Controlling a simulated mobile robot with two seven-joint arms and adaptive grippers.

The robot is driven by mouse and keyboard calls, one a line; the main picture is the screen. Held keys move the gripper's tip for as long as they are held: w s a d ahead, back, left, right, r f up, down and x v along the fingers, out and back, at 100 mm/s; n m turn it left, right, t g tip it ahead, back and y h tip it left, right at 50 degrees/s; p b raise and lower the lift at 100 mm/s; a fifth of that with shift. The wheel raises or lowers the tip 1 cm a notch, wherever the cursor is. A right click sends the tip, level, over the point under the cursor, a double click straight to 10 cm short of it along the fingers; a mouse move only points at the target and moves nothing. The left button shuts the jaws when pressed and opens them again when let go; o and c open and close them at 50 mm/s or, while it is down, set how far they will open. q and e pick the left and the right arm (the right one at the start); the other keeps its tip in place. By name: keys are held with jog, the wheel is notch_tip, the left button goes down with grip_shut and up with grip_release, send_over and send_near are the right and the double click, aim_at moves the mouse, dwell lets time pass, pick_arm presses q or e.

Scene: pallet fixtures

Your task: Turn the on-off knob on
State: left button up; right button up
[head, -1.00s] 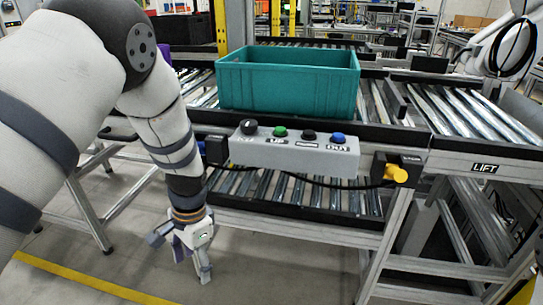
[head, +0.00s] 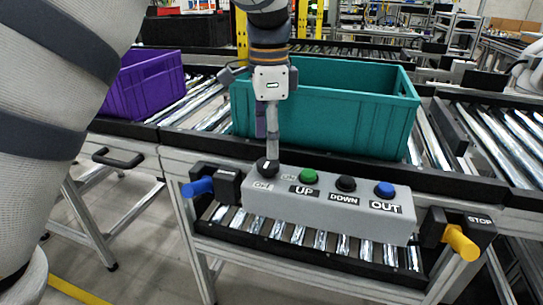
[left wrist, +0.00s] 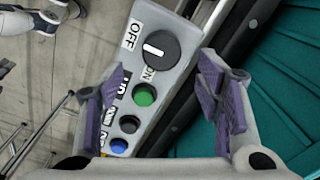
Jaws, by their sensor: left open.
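The on-off knob (head: 267,167) is a black round knob with a white mark, at the left end of the grey control box (head: 320,208). In the left wrist view the knob (left wrist: 160,50) sits between the OFF label (left wrist: 131,34) and the ON label (left wrist: 149,74); its mark points left, nearer OFF than ON. My left gripper (head: 269,135) points down just above the knob. In the left wrist view its purple-padded fingers (left wrist: 164,92) are spread, with nothing between them touching. The right gripper is out of view.
Green, black and blue buttons (head: 384,188) sit beside the knob. A teal crate (head: 345,110) stands on the rollers close behind my gripper. A purple crate (head: 150,85) is at the left. A blue knob (head: 198,188) and a yellow STOP knob (head: 461,243) flank the box.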

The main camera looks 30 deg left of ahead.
aim_at(270, 162)
pick_arm(q)
notch_tip(270, 162, down, 6)
jog(key=shift+w+r, duration=0.1)
jog(key=shift+r, duration=0.1)
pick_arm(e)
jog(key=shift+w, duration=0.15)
pick_arm(q)
jog(key=c, duration=1.2)
jog(key=shift+o, duration=0.2)
